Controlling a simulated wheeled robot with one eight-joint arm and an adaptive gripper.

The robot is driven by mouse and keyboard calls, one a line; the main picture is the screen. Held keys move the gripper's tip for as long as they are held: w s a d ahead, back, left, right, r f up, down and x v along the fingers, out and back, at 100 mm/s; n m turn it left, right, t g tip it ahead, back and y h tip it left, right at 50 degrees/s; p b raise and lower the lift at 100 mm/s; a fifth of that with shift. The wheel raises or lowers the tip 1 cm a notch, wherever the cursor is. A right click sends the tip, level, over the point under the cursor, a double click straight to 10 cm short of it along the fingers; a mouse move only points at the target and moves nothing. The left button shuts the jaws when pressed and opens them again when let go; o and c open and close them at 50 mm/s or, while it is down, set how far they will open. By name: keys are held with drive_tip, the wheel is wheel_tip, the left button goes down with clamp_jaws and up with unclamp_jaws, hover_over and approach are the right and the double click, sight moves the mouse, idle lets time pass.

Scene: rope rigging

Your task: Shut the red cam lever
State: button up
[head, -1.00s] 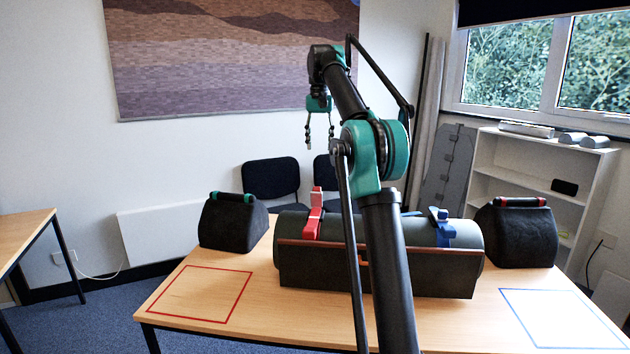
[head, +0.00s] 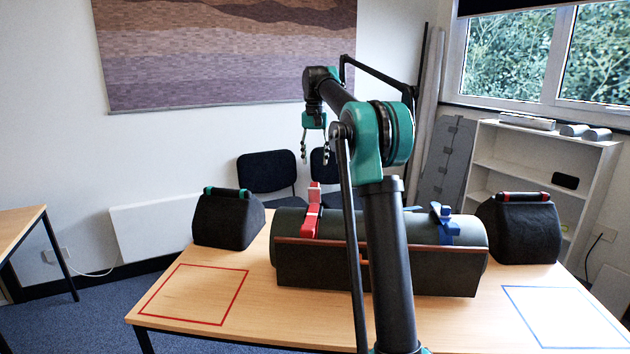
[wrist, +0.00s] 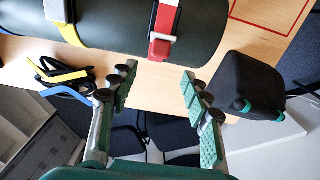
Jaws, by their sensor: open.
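The red cam lever (head: 312,212) sits on the left part of a dark green roll in the head view, its handle sticking up above the roll. It also shows in the wrist view (wrist: 163,32), at the top centre, on a red strap with a pale grey part. My gripper (head: 315,158) hangs above and behind the lever in the head view, apart from it. In the wrist view my gripper (wrist: 158,90) has its two green-padded fingers spread wide, with nothing between them.
A blue lever (head: 443,224) sits on the roll's right part. Black bags stand left (head: 228,222) and right (head: 519,232) of the roll. A dark panel (head: 375,270) fronts the roll. The areas outlined in red (head: 195,293) and blue (head: 565,320) are clear.

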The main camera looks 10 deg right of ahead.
sight(315, 193)
wheel_tip(315, 193, down, 8)
drive_tip(key=shift+f, duration=0.2)
drive_tip(key=shift+c, duration=0.4)
clamp_jaws()
